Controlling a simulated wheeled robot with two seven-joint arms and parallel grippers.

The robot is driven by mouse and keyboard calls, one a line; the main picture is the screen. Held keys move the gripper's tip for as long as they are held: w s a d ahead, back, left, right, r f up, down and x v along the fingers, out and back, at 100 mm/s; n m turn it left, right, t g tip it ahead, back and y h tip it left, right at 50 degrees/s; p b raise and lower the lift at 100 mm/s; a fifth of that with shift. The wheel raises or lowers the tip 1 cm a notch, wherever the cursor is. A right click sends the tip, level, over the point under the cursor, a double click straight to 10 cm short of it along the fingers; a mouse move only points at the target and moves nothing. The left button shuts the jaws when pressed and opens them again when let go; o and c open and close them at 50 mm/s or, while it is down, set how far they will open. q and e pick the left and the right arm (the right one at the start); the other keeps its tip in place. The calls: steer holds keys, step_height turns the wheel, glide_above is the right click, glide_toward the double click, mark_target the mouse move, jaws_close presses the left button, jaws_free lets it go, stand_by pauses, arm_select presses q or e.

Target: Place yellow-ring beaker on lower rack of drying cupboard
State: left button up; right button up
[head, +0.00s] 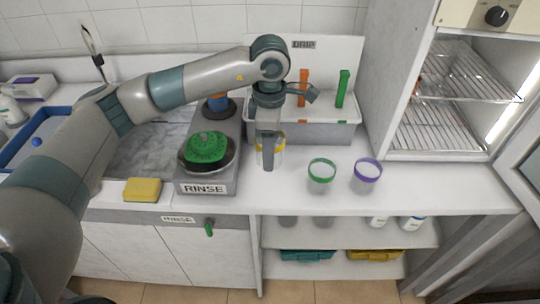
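The yellow-ring beaker (279,149) stands upright on the white counter, just right of the rinse unit. My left gripper (267,163) points down at it, with a finger in front of the beaker. The finger and hand hide much of the beaker, and the far finger is hidden, so I cannot tell whether it grips the glass. The drying cupboard (399,80) is open at the right. My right gripper is not in view.
A green-ring beaker (322,170) and a purple-ring beaker (367,172) stand on the counter between my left gripper and the cupboard. The drip rack (330,134) is behind. The rinse unit (206,188) and yellow sponge (143,189) are left. A cupboard door (520,165) stands at the right edge.

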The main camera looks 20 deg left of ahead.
arm_select(q)
steer(key=shift+s, duration=0.1)
stand_by(0.7)
steer(key=m, duration=0.1)
steer(key=s+m, duration=0.1)
steer(key=m, duration=0.2)
steer(key=shift+s+a+f, duration=0.25)
steer(key=shift+s+a, duration=0.15)
steer(key=s+a+f+m+b, duration=0.1)
steer(key=s+a+m, duration=0.2)
steer(key=s+m, duration=0.6)
steer(key=shift+s+f+m, duration=0.25)
steer(key=shift+f+m, duration=0.15)
steer(key=shift+m, duration=3.3)
steer(key=shift+a, duration=0.1)
